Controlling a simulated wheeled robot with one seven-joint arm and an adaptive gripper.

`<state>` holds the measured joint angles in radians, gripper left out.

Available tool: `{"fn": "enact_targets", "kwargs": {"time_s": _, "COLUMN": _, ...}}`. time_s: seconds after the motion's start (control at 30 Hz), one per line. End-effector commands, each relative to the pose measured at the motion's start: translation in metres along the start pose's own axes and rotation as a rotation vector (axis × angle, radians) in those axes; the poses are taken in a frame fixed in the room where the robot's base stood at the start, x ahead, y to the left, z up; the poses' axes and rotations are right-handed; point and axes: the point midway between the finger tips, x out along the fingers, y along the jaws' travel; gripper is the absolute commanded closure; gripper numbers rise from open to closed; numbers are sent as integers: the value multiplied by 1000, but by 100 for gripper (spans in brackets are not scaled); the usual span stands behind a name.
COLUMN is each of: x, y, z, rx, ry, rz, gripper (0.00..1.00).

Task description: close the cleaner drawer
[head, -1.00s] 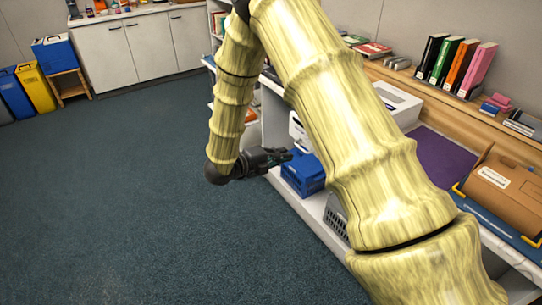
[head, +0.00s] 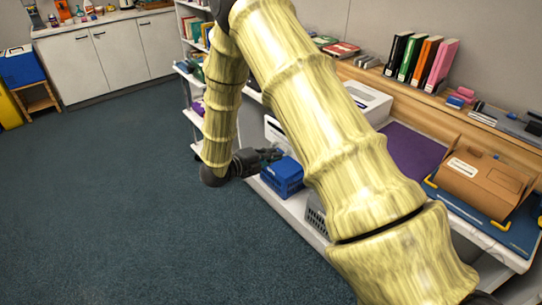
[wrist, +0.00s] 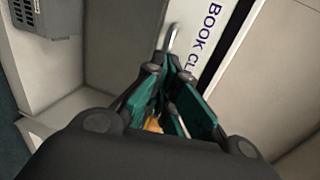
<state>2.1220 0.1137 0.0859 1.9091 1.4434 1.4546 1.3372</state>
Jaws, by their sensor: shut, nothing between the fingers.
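A white drawer front (wrist: 210,35) with the dark lettering "BOOK CL" and a metal handle (wrist: 173,38) shows in the wrist view; the rest of the label is cut off. In the head view, part of a white drawer (head: 276,132) shows under the desk, partly hidden by my arm. My gripper (wrist: 178,72) is shut and empty, its teal-padded fingertips close to the handle and drawer front. I cannot tell whether they touch. In the head view my gripper (head: 276,154) is just above a blue box. How far the drawer stands out is unclear.
The blue box (head: 283,177) sits on the low shelf beside a grey crate (head: 316,213), which also shows in the wrist view (wrist: 45,15). The desk above holds a brown case (head: 480,180) and a purple mat (head: 412,150). The floor (head: 120,200) to the left is clear.

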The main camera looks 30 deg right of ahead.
Motion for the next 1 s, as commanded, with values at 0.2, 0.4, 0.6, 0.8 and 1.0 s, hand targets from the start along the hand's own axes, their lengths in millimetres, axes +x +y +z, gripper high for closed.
{"fn": "enact_targets", "kwargs": {"time_s": 0.2, "x": 27, "y": -4, "z": -1, "rx": 3, "ry": 2, "rz": 1, "gripper": 100}}
{"fn": "enact_targets", "kwargs": {"time_s": 0.4, "x": 73, "y": -13, "z": -3, "rx": 3, "ry": 4, "rz": 1, "gripper": 100}}
{"fn": "enact_targets", "kwargs": {"time_s": 0.6, "x": 124, "y": -25, "z": -4, "rx": 4, "ry": 4, "rz": 0, "gripper": 100}}
{"fn": "enact_targets", "kwargs": {"time_s": 0.8, "x": 167, "y": -35, "z": -5, "rx": 3, "ry": 4, "rz": 0, "gripper": 100}}
{"fn": "enact_targets", "kwargs": {"time_s": 1.0, "x": 197, "y": -43, "z": -5, "rx": 2, "ry": 2, "rz": 0, "gripper": 100}}
